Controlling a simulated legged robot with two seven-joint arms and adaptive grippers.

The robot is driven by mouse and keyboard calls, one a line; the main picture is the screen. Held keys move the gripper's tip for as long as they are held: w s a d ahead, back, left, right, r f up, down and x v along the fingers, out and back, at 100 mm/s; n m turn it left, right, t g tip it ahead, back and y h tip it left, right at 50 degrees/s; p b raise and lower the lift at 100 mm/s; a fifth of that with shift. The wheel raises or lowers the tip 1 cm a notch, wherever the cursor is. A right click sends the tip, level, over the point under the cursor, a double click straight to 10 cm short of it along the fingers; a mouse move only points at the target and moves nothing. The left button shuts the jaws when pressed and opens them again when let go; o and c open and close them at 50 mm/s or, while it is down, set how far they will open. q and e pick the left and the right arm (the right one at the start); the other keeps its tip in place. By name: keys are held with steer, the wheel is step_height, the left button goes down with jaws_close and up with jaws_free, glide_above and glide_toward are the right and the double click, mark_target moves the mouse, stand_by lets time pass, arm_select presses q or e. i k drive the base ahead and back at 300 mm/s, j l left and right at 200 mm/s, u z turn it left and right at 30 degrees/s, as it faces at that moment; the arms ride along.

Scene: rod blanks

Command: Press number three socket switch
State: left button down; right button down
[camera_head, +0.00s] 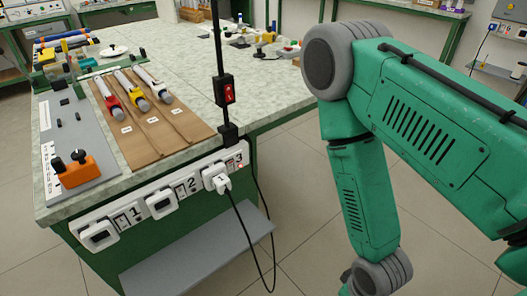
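A white socket strip (206,165) runs along the front edge of the workbench, with labels 1, 2 and 3 from left to right. The number three socket (215,175) is at the right end of the strip, with a white plug (222,184) in it and a black cable hanging down. Beside its label, the small number three switch (240,164) shows a red glow. Its exact position is too small to tell. My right arm, green and grey, hangs at the right, apart from the strip. Its gripper is below the picture. My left gripper is not in view.
A black post with a red rocker switch (229,92) rises at the bench corner above the sockets. Wooden boards with rods (159,95) and an orange block (75,170) lie on the bench. A grey shelf (200,262) juts out below. Floor right of the bench is clear.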

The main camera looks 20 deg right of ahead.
mark_target(229, 165)
steer(key=l, duration=1.45)
steer(key=i+l+u, duration=0.1)
steer(key=l, duration=1.3)
